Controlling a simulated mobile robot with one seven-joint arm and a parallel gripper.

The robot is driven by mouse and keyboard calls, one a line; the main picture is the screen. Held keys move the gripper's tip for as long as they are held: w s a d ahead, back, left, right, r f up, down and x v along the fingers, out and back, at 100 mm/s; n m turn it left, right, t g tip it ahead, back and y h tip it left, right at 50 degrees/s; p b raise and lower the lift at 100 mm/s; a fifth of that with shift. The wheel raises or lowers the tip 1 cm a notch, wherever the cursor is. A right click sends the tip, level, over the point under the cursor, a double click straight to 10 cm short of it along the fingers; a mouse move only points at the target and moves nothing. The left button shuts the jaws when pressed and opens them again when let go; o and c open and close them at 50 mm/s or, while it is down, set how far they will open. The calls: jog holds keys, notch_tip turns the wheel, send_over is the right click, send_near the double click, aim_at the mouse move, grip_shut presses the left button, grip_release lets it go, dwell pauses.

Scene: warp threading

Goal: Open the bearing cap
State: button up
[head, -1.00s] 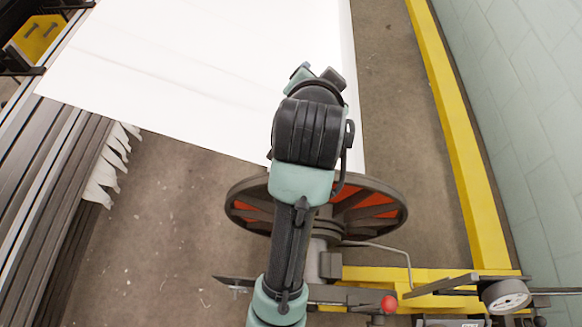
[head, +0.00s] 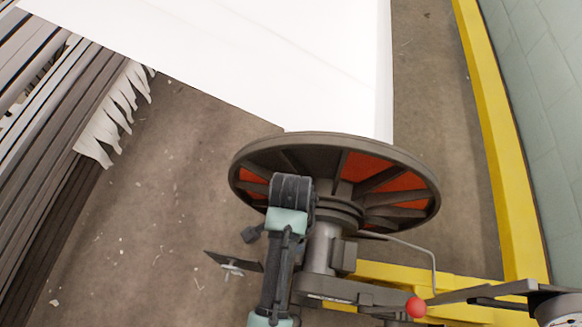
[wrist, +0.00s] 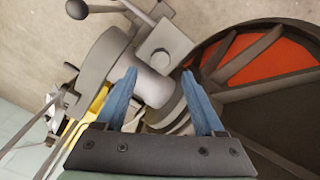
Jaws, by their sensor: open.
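The bearing at the beam's end shows in the wrist view as a grey rounded housing (wrist: 108,62) with a squarish grey block (wrist: 165,45) beside it. I cannot tell exactly which part is the cap. A dark ball-ended handle (wrist: 78,10) sticks out beyond the housing. In the head view, the grey shaft (head: 321,246) stands below the beam wheel (head: 412,208). My gripper (wrist: 158,75) has its two blue fingers apart and empty, pointing toward the shaft end and the housing. Contact cannot be told. In the head view my wrist hides the fingers.
A yellow frame (head: 455,285) and a lever with a red knob (head: 416,307) lie at the lower right. White cloth (head: 250,55) stretches behind the wheel. A yellow rail (head: 500,150) runs along the right wall. Bare floor (head: 170,210) lies left of the wheel.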

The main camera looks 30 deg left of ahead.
aim_at(313, 250)
notch_tip(313, 250, down, 6)
jog(key=shift+f+b, duration=0.2)
jog(key=shift+b, duration=0.8)
grip_shut()
dwell(0.7)
